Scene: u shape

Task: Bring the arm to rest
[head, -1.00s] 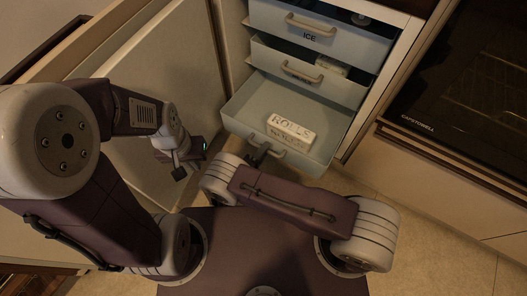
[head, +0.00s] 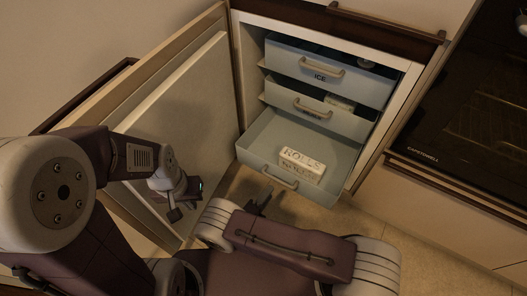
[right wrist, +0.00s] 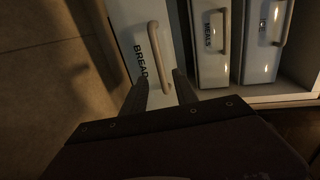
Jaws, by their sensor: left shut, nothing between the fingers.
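My left gripper (head: 178,208) hangs in front of the open fridge-freezer door's inner side, shut and empty. My right gripper (head: 262,200) is low in front of the open bottom drawer (head: 258,154), near its beige handle (head: 281,178). In the right wrist view my right gripper (right wrist: 161,80) has its two dark fingers apart, with the BREAD drawer's handle (right wrist: 154,48) appearing between them. I cannot tell whether they touch it. Nothing is held. A white ROLLS box (head: 302,165) lies in the bottom drawer.
The ICE drawer (head: 335,84) and the MEALS drawer (head: 340,119) sit above, less far out. The open door (head: 185,110) stands at the left, close to my left arm. An oven front (head: 470,130) is at the right. Bare floor (head: 385,240) shows at lower right.

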